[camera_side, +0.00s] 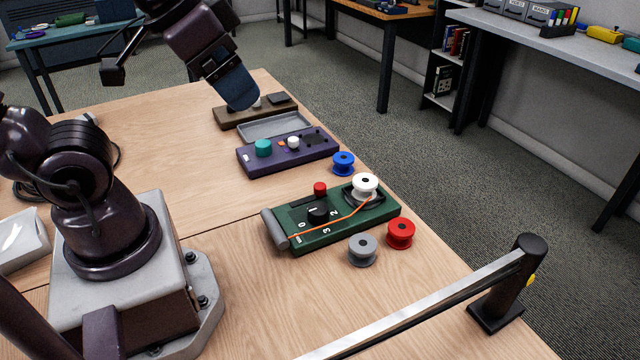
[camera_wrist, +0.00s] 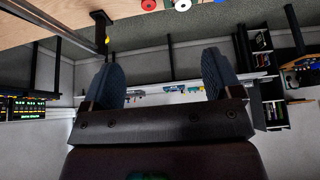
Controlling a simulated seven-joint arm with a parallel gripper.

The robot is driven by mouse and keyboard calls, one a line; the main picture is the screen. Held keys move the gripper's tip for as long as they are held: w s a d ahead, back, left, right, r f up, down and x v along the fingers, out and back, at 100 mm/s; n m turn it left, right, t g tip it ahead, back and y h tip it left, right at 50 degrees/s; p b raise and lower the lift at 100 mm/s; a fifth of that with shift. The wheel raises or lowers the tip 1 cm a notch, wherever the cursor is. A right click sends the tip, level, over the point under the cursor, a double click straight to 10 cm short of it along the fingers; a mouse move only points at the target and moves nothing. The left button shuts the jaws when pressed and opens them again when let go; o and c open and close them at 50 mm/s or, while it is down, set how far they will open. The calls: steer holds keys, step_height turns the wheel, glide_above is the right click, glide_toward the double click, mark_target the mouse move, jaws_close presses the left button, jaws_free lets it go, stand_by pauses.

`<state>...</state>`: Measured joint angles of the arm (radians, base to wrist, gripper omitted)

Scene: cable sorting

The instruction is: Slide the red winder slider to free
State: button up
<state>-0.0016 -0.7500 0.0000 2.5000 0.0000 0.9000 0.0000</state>
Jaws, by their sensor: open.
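The green winder box (camera_side: 302,242) sits near the table's right edge in the side view. A red knob (camera_side: 320,188), which looks like the slider, stands at its far edge, beside a black dial (camera_side: 318,211) with white numbers. A white spool (camera_side: 365,184) sits on the box's right end, with an orange cable running across the box to its left end. My gripper (camera_side: 241,92) is raised above the far end of the table, well away from the winder. In the wrist view my gripper (camera_wrist: 160,78) is open and empty, its blue-grey fingers wide apart.
Blue (camera_side: 344,163), red (camera_side: 401,233) and grey (camera_side: 362,249) spools stand around the winder. A purple panel (camera_side: 262,164) and a brown box (camera_side: 227,119) lie farther back. A metal bar (camera_side: 430,306) crosses the front right. The table left of the winder is clear.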

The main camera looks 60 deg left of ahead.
steer(key=shift+w+a+f, duration=0.1)
steer(key=shift+a+f, duration=0.1)
steer(key=shift+f, duration=0.15)
steer(key=c, duration=0.3)
steer(key=w+a+f+g, duration=0.1)
steer(key=w+f, duration=0.1)
steer(key=w+a+f+g, duration=0.1)
steer(key=w+f+g, duration=0.1)
steer(key=w, duration=0.1)
steer(key=w+a+f+n+g, duration=0.1)
steer(key=w+a+f, duration=0.1)
steer(key=f, duration=0.1)
steer(key=shift+w+a, duration=0.1)
steer(key=shift+w, duration=0.05)
steer(key=shift+c, duration=0.8)
steer(key=m+g, duration=0.2)
steer(key=m, duration=0.1)
glide_above(320, 185)
step_height(320, 185, down, 10)
steer(key=shift+m, duration=0.3)
step_height(320, 185, down, 13)
steer(key=shift+f, duration=0.15)
